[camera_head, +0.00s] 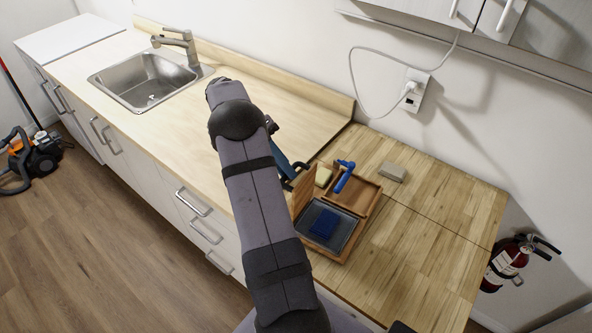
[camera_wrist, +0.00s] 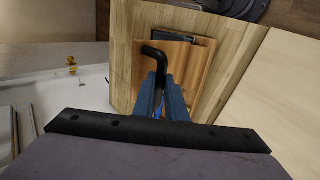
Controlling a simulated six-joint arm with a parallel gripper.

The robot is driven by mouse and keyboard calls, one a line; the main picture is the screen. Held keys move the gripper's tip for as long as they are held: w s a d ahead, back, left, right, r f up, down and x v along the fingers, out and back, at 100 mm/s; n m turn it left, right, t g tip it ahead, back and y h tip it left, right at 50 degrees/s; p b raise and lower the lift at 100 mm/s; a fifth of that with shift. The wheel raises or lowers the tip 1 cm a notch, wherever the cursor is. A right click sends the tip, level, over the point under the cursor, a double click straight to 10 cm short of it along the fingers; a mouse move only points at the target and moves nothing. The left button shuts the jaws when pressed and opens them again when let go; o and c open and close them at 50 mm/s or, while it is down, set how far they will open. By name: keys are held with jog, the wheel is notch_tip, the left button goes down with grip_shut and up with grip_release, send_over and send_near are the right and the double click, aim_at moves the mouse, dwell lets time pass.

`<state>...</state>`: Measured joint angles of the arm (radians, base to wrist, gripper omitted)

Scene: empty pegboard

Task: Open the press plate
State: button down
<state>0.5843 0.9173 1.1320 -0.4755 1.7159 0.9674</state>
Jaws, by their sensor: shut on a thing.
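The wooden press (camera_head: 374,196) sits on the butcher-block counter in the head view. Its wooden press plate (camera_head: 304,190) stands steeply raised at the left side of a dark tray (camera_head: 348,231) holding a dark blue piece (camera_head: 323,224). The plate also shows in the wrist view (camera_wrist: 191,62). A black handle (camera_head: 301,168) is on the plate; its bent end shows in the wrist view (camera_wrist: 155,51). My gripper (camera_head: 287,168), with blue fingers in the wrist view (camera_wrist: 160,92), is shut on the handle. The exact grip point is partly hidden.
A blue tool (camera_head: 344,176) lies on the press's back section, with a yellow sponge-like block (camera_head: 323,177) beside it. A grey block (camera_head: 391,172) lies behind on the counter. The sink (camera_head: 147,80) is far left. Counter (camera_head: 430,240) to the right is clear.

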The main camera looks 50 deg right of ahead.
jog(key=shift+w+a+f+g, duration=0.15)
jog(key=shift+w+f+g, duration=0.7)
jog(key=shift+f, duration=0.3)
jog(key=c, duration=1.8)
grip_release()
jog(key=shift+o, duration=0.2)
jog(key=shift+r, duration=0.15)
jog(key=shift+w+r, duration=0.1)
